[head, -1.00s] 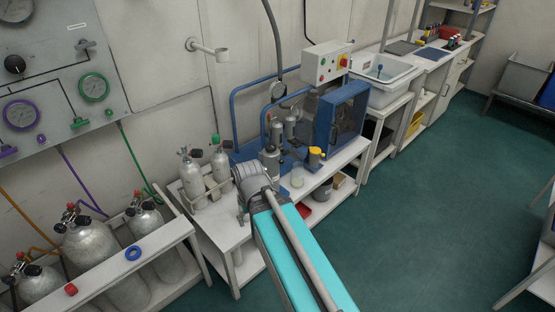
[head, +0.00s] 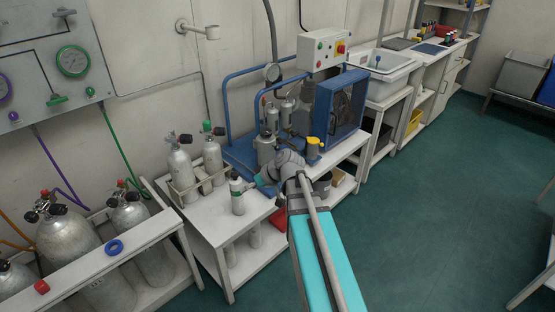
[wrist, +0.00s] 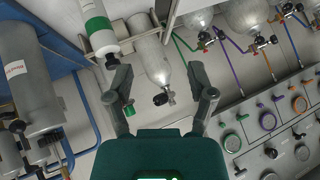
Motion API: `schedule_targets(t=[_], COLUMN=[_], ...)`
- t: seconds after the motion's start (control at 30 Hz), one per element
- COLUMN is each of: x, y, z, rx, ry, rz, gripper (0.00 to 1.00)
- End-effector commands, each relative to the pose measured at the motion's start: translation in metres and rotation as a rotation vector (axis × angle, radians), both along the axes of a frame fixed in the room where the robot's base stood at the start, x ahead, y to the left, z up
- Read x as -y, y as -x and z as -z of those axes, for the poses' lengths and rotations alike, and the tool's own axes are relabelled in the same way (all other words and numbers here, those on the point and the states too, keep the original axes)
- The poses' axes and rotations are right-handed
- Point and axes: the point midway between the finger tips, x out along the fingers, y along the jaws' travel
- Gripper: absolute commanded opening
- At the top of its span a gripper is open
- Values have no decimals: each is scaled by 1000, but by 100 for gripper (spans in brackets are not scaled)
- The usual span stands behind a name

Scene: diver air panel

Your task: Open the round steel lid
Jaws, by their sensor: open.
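My gripper (wrist: 160,88) is open, with nothing between its two dark fingers in the wrist view. In the head view my gripper (head: 258,183) is partly hidden by my wrist, above the white bench. A grey steel cylinder (wrist: 28,85) with a red-lettered label stands at the left of the wrist view, outside the fingers. A steel cylinder (head: 266,146) also stands by the blue compressor frame in the head view. I cannot clearly single out a round steel lid, nor tell whether one is open or shut.
A white bottle with a green band (head: 238,197) stands on the bench (head: 212,222) close to my gripper; it also shows in the wrist view (wrist: 98,28). Two small cylinders (head: 180,165) stand in a rack behind it. The floor is clear.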

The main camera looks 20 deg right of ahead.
Motion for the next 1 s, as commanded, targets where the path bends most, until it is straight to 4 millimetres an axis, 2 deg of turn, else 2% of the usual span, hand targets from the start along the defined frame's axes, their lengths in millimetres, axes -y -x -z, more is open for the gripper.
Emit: schedule_targets(t=[0.03,0.27,0.5,0.8,1.0], x=[11,56,116,202,235], y=[-10,-41,-66,-80,-81], z=[13,24,31,38,37], rx=[48,284,531,805,899], ry=[-19,-77,-96,-63,-36], rz=[3,22,84,208,264], gripper=[71,71,71,71,71])
